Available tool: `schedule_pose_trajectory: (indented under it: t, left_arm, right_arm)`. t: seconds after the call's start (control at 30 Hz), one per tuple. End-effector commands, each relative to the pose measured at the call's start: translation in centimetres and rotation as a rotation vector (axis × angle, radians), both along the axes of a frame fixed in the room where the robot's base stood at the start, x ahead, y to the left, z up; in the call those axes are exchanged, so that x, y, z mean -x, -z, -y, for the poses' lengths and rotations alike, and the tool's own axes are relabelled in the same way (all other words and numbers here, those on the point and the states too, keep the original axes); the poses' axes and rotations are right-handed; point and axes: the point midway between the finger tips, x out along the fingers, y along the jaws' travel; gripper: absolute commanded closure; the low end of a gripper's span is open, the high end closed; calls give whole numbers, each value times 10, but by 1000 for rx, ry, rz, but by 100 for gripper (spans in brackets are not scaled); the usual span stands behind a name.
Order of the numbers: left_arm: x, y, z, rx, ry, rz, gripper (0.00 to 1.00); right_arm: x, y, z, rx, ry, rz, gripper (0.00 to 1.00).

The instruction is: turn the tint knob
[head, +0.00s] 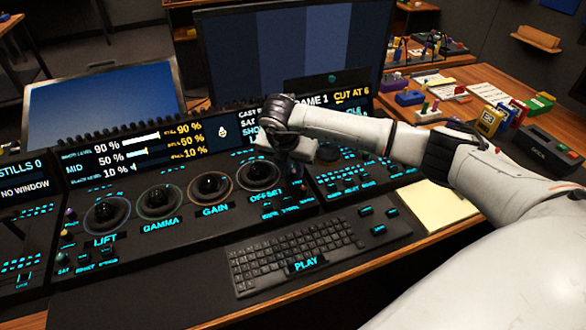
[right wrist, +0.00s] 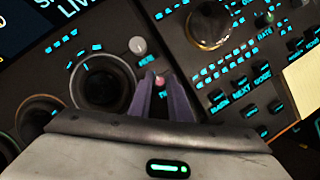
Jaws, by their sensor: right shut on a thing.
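The tint knob (right wrist: 160,80) is a small pinkish-topped knob on the black panel, with a cyan label partly covered below it. In the right wrist view it sits between the tips of the two dark purple fingers of my right gripper (right wrist: 161,88), which is shut on it. In the head view my right gripper (head: 275,148) reaches down to the panel right of the trackballs, and it hides the knob there. My left gripper is not in view.
A grey-topped knob (right wrist: 138,45) stands close by, above left of the tint knob. The offset trackball (head: 259,175) is near my gripper. A keyboard (head: 290,250) lies in front of the panel, and a large monitor (head: 290,50) stands behind.

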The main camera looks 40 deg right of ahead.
Motion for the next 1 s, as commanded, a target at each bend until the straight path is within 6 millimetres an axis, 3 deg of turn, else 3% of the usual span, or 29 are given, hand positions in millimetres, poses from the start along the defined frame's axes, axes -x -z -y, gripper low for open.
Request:
schedule_pose_trajectory:
  t: [0.5, 1.0]
  left_arm:
    - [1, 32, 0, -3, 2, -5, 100]
    - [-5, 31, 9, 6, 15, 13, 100]
  right_arm:
    - [2, 2, 3, -1, -393, 2, 100]
    - [2, 0, 4, 0, -592, 2, 100]
